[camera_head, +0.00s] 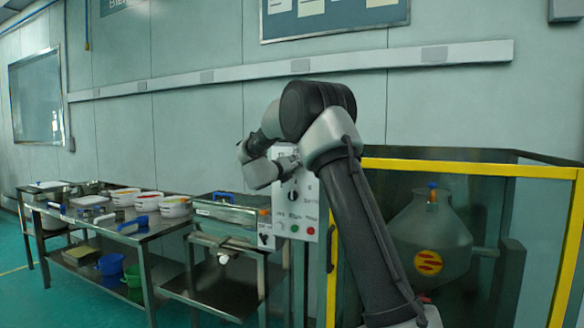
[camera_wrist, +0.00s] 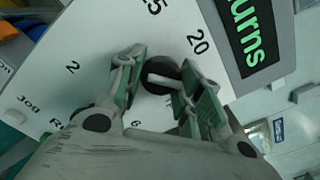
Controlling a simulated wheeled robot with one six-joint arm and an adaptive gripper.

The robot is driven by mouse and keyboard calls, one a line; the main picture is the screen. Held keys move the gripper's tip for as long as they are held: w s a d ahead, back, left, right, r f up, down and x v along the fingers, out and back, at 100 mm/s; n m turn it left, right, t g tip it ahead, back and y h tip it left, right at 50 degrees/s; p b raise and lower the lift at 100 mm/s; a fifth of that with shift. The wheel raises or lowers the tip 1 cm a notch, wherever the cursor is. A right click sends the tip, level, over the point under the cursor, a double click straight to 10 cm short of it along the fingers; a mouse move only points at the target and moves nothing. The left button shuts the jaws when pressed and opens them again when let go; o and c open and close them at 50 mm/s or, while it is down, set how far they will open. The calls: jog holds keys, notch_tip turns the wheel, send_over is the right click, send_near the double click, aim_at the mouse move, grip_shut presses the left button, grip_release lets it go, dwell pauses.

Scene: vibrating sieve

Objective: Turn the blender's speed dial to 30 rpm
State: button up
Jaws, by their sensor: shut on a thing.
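The white control panel (camera_head: 312,205) stands in front of the yellow-framed enclosure. In the wrist view my gripper (camera_wrist: 165,72) has its two fingers on either side of the black speed dial (camera_wrist: 161,73), shut on it. A pale pointer bar on the dial lies between the fingers. Printed numbers around it include 2, 20 and a partly cut-off number ending in 5; other marks are hidden by the fingers. In the head view my gripper (camera_head: 291,163) is at the panel's upper part. The blender's grey vessel (camera_head: 430,235) is inside the enclosure at right.
Below my gripper the panel has a black knob (camera_head: 292,196), a green button (camera_head: 294,228) and a red button (camera_head: 310,230). The yellow frame (camera_head: 470,168) stands close to my arm. A steel table (camera_head: 130,235) with bowls and trays is at left.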

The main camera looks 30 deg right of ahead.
jog(key=shift+f, duration=0.2)
jog(key=o, duration=1)
jog(key=shift+r, duration=0.1)
jog(key=v, duration=1.2)
jog(key=shift+s, duration=0.1)
